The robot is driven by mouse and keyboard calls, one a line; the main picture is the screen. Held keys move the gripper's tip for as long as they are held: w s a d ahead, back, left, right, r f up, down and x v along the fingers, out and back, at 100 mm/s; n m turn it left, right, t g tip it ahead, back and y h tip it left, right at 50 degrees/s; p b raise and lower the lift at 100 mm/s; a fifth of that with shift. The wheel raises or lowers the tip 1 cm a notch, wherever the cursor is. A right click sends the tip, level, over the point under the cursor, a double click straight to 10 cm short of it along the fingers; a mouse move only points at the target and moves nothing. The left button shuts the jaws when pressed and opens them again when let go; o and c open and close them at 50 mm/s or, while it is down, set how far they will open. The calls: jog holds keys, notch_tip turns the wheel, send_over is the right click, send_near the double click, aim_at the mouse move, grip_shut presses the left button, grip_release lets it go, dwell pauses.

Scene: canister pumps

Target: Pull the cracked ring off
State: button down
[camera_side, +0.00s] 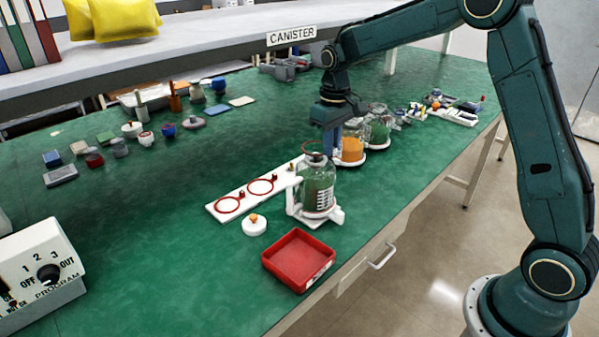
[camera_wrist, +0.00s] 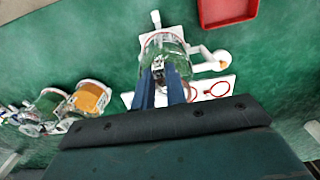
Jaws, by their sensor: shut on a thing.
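A clear glass canister (camera_side: 318,190) with green contents stands upright in a white holder near the table's front edge. The dark red cracked ring (camera_side: 314,158) is at its mouth; the crack is too small to make out. My gripper (camera_side: 328,150) points down at the canister's top and is shut on the ring. In the wrist view my two blue fingers (camera_wrist: 161,82) reach to the canister (camera_wrist: 163,50), and part of the mouth is hidden by them. A white plate (camera_side: 214,208) with two red rings (camera_side: 228,204) lies left of the canister.
A white lid with an orange knob (camera_side: 254,225) lies in front of the plate. An empty red tray (camera_side: 298,260) sits near the front edge. Canisters with orange (camera_side: 352,149) and green contents stand just behind my gripper.

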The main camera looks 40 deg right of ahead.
jog(key=shift+r, duration=2.65)
